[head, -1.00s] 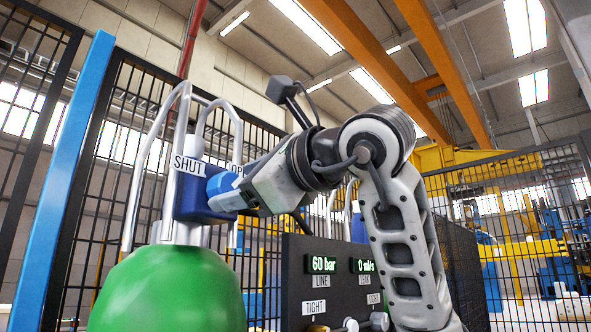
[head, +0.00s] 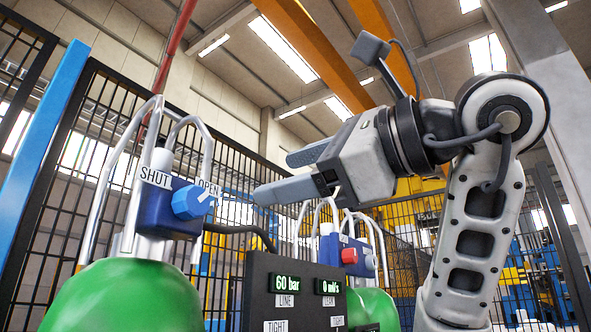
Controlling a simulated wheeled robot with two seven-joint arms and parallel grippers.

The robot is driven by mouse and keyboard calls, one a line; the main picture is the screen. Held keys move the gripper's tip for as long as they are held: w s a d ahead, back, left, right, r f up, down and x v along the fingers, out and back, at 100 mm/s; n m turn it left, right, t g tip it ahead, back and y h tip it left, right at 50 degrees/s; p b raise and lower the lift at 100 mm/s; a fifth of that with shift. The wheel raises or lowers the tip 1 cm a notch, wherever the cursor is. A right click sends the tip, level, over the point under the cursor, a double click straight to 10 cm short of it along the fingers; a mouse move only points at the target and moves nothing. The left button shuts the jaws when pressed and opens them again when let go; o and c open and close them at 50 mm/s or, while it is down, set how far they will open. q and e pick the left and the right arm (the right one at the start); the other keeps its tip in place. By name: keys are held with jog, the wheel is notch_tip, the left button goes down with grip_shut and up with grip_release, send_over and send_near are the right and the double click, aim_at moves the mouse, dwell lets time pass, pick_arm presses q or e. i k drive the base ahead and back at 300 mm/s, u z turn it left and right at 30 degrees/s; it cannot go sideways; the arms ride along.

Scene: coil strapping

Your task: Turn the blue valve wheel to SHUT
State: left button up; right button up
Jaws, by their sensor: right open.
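The blue valve wheel (head: 190,203) sits on the front of a dark blue valve block (head: 155,212) on top of a green cylinder (head: 125,297). A SHUT label (head: 156,178) is at the block's upper left and an OPEN label (head: 209,188) at its upper right. A white mark on the wheel points up and right, towards OPEN. My right gripper (head: 274,177) is open and empty, to the right of the wheel and apart from it, its fingers pointing left. My left gripper is not in view.
A dark panel (head: 262,300) reads 60 bar LINE and 0 ml/s LEAK, below my right gripper. Metal guard hoops (head: 107,190) rise around the valve. Mesh fencing stands behind.

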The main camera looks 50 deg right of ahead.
aim_at(192, 202)
jog(key=k, duration=1)
